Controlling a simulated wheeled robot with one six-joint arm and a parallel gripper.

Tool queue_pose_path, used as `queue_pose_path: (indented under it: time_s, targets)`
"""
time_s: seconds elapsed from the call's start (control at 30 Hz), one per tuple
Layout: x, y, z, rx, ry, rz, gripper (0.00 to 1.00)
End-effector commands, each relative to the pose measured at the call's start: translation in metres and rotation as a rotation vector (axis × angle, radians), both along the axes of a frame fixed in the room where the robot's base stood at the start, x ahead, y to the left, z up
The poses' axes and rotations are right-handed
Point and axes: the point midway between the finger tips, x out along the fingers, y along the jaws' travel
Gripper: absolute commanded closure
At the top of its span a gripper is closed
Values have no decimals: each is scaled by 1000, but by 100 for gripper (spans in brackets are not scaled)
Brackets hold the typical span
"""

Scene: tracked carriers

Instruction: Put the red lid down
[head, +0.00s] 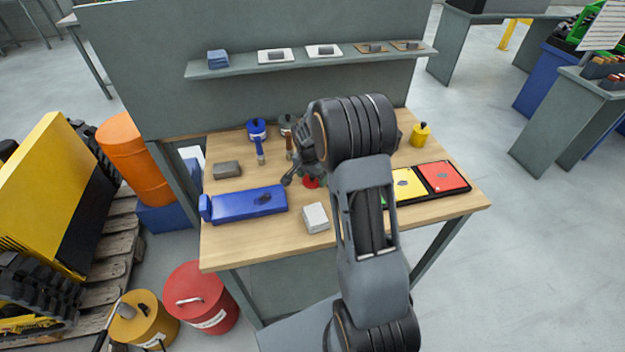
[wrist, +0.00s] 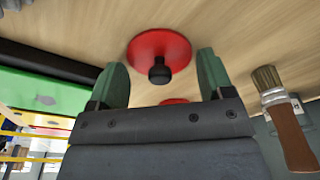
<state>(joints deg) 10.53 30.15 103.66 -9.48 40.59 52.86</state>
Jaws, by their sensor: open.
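The red lid (wrist: 150,45), a round disc with a black knob (wrist: 160,72), lies on the wooden bench top. In the head view the red lid (head: 311,182) is partly covered by my arm. My gripper (wrist: 161,68) is open, with one green finger on each side of the knob. I see no finger touching the knob. In the head view my gripper (head: 300,166) is over the middle of the bench, and its fingertips are hard to make out. A second small red patch (wrist: 172,102) shows behind the gripper body, mostly hidden.
A brush (wrist: 288,125) lies to the right in the wrist view.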

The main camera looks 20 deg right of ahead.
Motion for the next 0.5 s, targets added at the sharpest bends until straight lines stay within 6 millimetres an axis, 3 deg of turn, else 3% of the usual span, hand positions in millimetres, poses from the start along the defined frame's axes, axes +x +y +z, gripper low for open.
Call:
queue_pose_path:
  time_s: [0.23, 0.5]
  targets:
    - [0, 0, -1, 0, 0, 0, 26]
    - [0, 0, -1, 0, 0, 1, 52]
